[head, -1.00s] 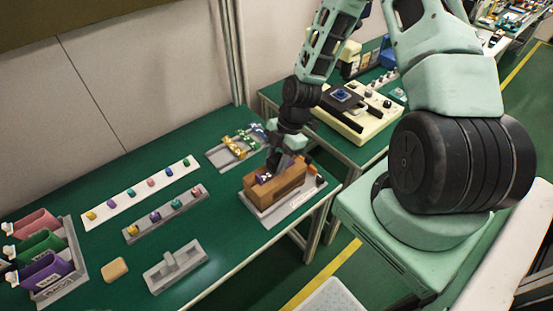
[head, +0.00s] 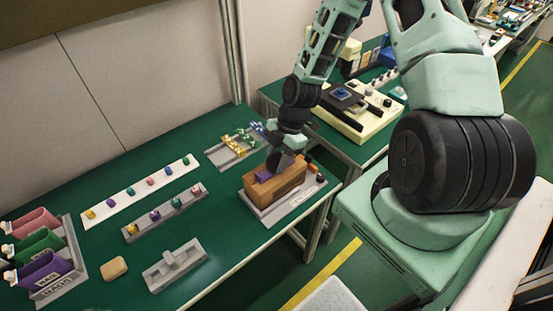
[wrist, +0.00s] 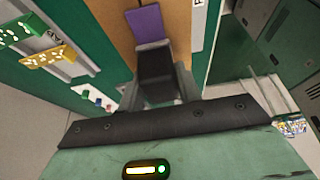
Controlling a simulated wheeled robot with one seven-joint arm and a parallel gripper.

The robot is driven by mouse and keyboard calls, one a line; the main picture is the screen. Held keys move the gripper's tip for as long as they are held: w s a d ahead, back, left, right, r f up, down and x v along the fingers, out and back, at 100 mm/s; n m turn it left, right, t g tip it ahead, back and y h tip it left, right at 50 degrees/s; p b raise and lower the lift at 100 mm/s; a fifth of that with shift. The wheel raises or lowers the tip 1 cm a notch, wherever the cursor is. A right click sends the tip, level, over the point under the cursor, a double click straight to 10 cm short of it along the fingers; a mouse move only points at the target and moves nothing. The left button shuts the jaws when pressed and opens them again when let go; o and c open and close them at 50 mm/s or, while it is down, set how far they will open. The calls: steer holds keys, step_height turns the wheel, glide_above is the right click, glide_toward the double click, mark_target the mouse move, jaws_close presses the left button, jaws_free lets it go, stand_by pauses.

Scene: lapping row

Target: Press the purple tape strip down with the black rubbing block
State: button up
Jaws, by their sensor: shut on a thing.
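My gripper (head: 280,163) is over the brown wooden box (head: 286,188) on its grey base plate. In the wrist view the gripper (wrist: 158,92) is shut on the black rubbing block (wrist: 154,62). The purple tape strip (head: 263,177) lies on top of the box. It also shows in the wrist view (wrist: 146,22), flat and running out past the tip of the black block. The block covers the near end of the strip. I cannot tell whether the block touches it.
A grey tray with yellow and green pieces (head: 234,149) lies behind the box. Spool racks (head: 166,213), a grey fixture (head: 175,266), a tan block (head: 114,268) and colored bins (head: 44,268) stand to the left. Green table is bare between them. A cream machine (head: 352,116) stands behind right.

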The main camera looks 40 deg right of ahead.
stand_by(0.6)
steer(key=shift+r+p, duration=2.9)
steer(key=shift+r, duration=0.6)
